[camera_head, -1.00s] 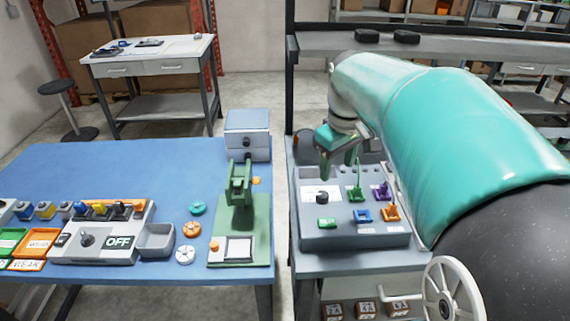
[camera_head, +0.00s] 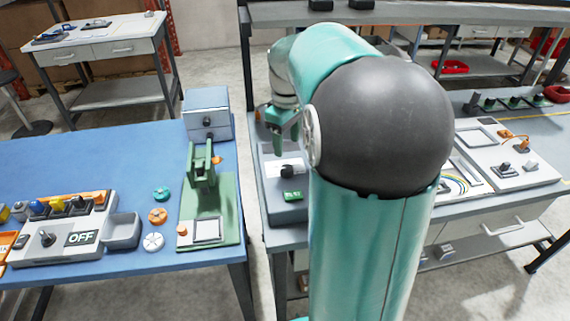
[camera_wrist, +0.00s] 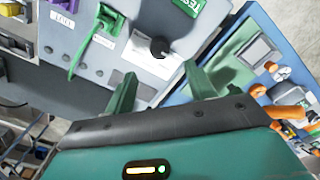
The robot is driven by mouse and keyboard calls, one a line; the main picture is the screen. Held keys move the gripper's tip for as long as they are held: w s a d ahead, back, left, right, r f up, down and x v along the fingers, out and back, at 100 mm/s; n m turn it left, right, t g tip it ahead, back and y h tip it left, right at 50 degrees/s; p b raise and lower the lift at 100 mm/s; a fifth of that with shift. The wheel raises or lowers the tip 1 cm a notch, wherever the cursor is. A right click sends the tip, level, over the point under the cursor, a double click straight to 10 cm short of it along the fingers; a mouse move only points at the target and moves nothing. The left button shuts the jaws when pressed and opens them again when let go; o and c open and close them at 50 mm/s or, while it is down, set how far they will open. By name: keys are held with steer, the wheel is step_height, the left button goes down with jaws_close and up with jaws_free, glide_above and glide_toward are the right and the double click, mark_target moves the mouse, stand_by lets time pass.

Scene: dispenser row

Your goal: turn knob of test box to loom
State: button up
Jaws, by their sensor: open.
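The test box (camera_head: 284,211) is a grey panel on the near edge of the right bench, partly hidden by my arm. Its black knob (camera_head: 281,169) sits beside a white dial plate; it also shows in the wrist view (camera_wrist: 160,46). The dial's lettering is too small to read. My gripper (camera_head: 276,122) is above the far part of the box. In the wrist view my open gripper (camera_wrist: 160,88) has its two green fingers apart and empty, with the knob beyond the gap, apart from both fingers.
A green press (camera_head: 203,180) and a grey box with a black knob (camera_head: 208,110) stand on the blue table (camera_head: 90,160) to the left. A narrow gap separates the table from the bench. A green hooked lever (camera_wrist: 88,40) and purple connector (camera_wrist: 66,5) are on the panel.

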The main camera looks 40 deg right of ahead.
mark_target(287, 168)
step_height(287, 168, down, 9)
steer(key=shift+r, duration=0.1)
stand_by(0.3)
steer(key=c, duration=1)
